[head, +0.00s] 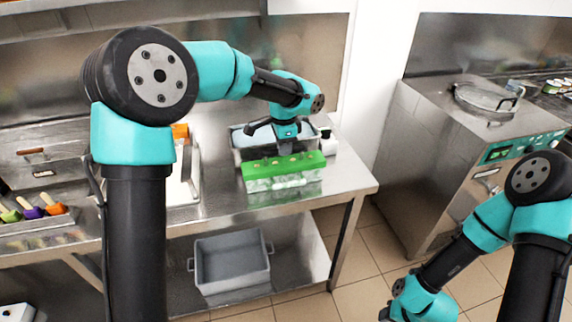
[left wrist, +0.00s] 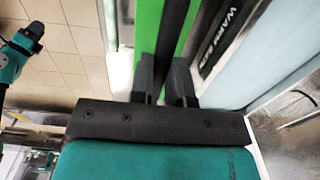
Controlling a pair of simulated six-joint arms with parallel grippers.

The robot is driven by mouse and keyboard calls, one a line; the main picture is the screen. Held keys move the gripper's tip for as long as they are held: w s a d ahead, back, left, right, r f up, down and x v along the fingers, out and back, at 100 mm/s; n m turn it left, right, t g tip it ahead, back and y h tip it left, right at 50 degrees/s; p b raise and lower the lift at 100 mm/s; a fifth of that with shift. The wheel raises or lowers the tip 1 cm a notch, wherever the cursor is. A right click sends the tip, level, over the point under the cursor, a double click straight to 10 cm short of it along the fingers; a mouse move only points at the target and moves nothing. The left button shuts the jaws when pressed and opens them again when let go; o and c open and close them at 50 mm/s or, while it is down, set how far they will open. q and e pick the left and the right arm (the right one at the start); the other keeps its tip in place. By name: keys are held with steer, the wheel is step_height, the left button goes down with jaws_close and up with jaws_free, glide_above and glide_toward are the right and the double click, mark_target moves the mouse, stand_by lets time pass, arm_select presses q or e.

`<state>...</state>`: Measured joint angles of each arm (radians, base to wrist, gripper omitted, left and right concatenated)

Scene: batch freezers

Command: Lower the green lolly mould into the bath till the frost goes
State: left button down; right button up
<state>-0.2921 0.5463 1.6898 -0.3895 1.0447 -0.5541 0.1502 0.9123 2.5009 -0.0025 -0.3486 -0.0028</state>
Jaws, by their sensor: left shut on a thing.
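The green lolly mould (head: 284,166) has a bright green top with several sticks and a pale, frosty-looking lower body. It is held in front of the steel bath (head: 237,139), not in it, and covers much of the bath's front. My left gripper (head: 287,137) is shut on the mould's dark handle bar. In the left wrist view, the fingers (left wrist: 165,80) close around that bar, with the green top (left wrist: 147,40) beside it. The bath's wall shows there with a black "WARM" label (left wrist: 222,35). My right gripper (head: 388,313) is low at the bottom right, its fingers too small to read.
The steel table (head: 345,185) has free room right of the mould. A white tray (head: 183,188) stands to the left, and coloured lollies (head: 33,211) lie further left. A grey tub (head: 232,262) sits on the lower shelf. A steel freezer machine (head: 450,130) stands across a gap.

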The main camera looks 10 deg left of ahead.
arm_select(q)
steer(key=shift+r, duration=0.1)
step_height(320, 180, up, 13)
steer(key=shift+r, duration=0.2)
stand_by(1.5)
steer(key=w+a, duration=0.4)
steer(key=w, duration=0.3)
steer(key=w+a, duration=0.4)
steer(key=w, duration=0.3)
steer(key=shift+w+f, duration=0.25)
steer(key=shift+w, duration=0.1)
stand_by(1.5)
steer(key=shift+f, duration=0.35)
stand_by(1.1)
